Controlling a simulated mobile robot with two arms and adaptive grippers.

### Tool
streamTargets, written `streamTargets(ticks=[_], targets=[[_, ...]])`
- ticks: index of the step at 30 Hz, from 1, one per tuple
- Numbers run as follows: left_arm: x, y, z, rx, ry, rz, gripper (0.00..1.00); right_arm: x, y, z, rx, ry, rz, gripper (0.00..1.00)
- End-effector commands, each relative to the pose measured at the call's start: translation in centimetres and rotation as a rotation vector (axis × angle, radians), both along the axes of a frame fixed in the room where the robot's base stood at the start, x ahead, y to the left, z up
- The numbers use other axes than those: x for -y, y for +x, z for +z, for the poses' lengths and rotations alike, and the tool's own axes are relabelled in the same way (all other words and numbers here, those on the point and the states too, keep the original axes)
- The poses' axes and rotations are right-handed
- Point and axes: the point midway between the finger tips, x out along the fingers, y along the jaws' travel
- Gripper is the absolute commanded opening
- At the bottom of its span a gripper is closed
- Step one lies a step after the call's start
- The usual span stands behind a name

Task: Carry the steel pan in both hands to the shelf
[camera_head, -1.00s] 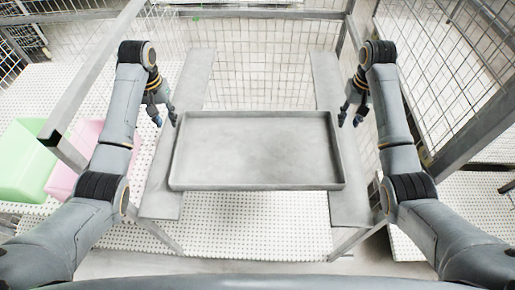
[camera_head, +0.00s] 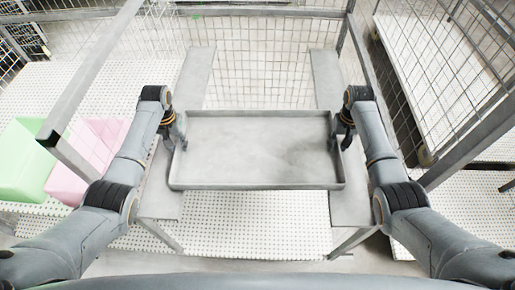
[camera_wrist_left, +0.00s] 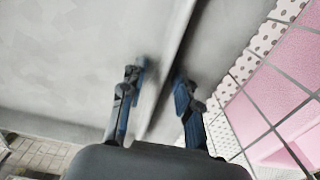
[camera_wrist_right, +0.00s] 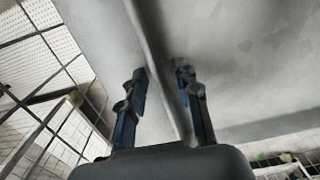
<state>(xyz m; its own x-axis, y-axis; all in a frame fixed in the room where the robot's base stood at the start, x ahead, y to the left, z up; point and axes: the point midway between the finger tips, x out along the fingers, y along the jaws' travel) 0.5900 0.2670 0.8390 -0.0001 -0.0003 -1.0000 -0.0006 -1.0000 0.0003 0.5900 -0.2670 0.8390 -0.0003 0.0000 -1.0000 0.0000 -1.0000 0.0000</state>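The steel pan (camera_head: 260,150) is a wide, shallow grey rectangular tray. It lies flat across two grey side rails of a metal frame. My left gripper (camera_head: 177,140) is at the pan's left wall; in the left wrist view (camera_wrist_left: 160,80) its blue-tipped fingers stand apart with the wall between them. My right gripper (camera_head: 341,140) is at the right wall; in the right wrist view (camera_wrist_right: 162,80) its fingers also straddle the wall, with gaps visible. Both grippers are open around the rim. The fingertips are partly hidden in the head view.
The left rail (camera_head: 160,205) and right rail (camera_head: 350,210) carry the pan. A green bin (camera_head: 22,160) and a pink bin (camera_head: 85,160) stand at the left. Wire mesh panels close in the back and right. White perforated decking (camera_head: 240,225) lies below.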

Motion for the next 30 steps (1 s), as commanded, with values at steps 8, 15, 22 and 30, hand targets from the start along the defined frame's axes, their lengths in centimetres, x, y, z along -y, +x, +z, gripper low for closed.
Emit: streamTargets(ticks=[8,15,22,30], targets=[[0.01,0.01,-0.04,0.000,0.000,0.000,0.30,-0.02,0.02,-0.04,0.000,0.000,0.000,0.30],[-0.01,0.01,-0.02,0.000,0.000,0.000,0.00,-0.02,0.01,-0.02,0.000,0.000,0.000,0.00],[-0.01,0.01,-0.01,0.000,0.000,0.000,0.00,-0.02,0.01,-0.01,0.000,0.000,0.000,0.00],[-0.01,0.11,0.27,0.002,0.000,0.000,0.00,-0.02,0.11,0.28,0.003,0.000,0.000,0.00]])
